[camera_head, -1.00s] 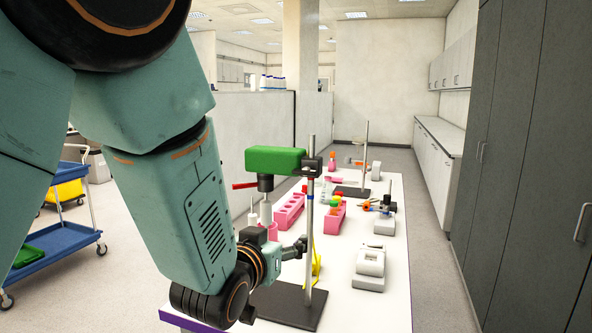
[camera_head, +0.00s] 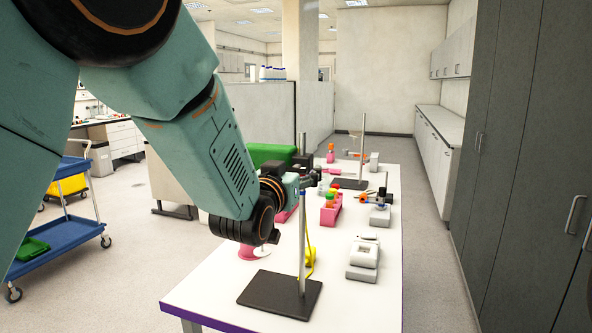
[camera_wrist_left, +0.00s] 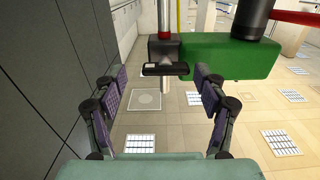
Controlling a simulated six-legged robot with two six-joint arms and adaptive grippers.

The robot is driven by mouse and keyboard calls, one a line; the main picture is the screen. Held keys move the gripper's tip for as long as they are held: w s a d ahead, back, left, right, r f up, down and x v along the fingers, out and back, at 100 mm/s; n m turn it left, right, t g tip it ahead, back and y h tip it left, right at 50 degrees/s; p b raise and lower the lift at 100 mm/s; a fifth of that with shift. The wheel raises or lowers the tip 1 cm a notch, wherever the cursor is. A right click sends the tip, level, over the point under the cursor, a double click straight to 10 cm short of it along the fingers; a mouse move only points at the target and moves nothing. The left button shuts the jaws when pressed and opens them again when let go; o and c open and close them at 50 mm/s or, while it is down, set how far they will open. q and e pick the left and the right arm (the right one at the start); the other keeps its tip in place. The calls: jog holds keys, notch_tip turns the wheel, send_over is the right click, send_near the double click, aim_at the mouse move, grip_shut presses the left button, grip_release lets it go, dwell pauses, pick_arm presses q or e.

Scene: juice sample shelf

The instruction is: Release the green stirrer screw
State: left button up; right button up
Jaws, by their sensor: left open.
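The green stirrer (camera_head: 270,153) is held on a metal stand rod (camera_head: 302,240) that rises from a black base plate (camera_head: 280,296). My left arm hides part of the stirrer. In the left wrist view the stirrer (camera_wrist_left: 228,58) appears upside down, beside a black clamp with a flat black screw handle (camera_wrist_left: 165,69). My left gripper (camera_head: 308,182) is near the rod, just below the clamp (camera_head: 303,162). In the wrist view the left gripper's (camera_wrist_left: 165,88) two fingers are spread on either side of the screw handle, with gaps visible. My right gripper is not in view.
The white table (camera_head: 215,300) also bears a pink tube rack (camera_head: 330,212), a white device (camera_head: 364,258), a yellow item (camera_head: 310,257) and a second stand (camera_head: 350,184) farther back. A blue cart (camera_head: 65,235) stands left. Grey cabinets (camera_head: 530,170) line the right.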

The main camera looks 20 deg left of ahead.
pick_arm(q)
jog(key=shift+w+a+f, duration=0.3)
jog(key=shift+w+a, duration=0.05)
jog(key=shift+a, duration=0.3)
jog(key=shift+w+d, duration=0.15)
jog(key=shift+c, duration=0.6)
jog(key=shift+d+r, duration=0.1)
jog(key=shift+d, duration=0.4)
jog(key=c, duration=0.3)
jog(key=shift+s+a, duration=0.25)
jog(key=shift+a, duration=0.2)
jog(key=c, duration=0.5)
jog(key=shift+d, duration=0.25)
jog(key=shift+c, duration=1.2)
jog(key=shift+a, duration=0.1)
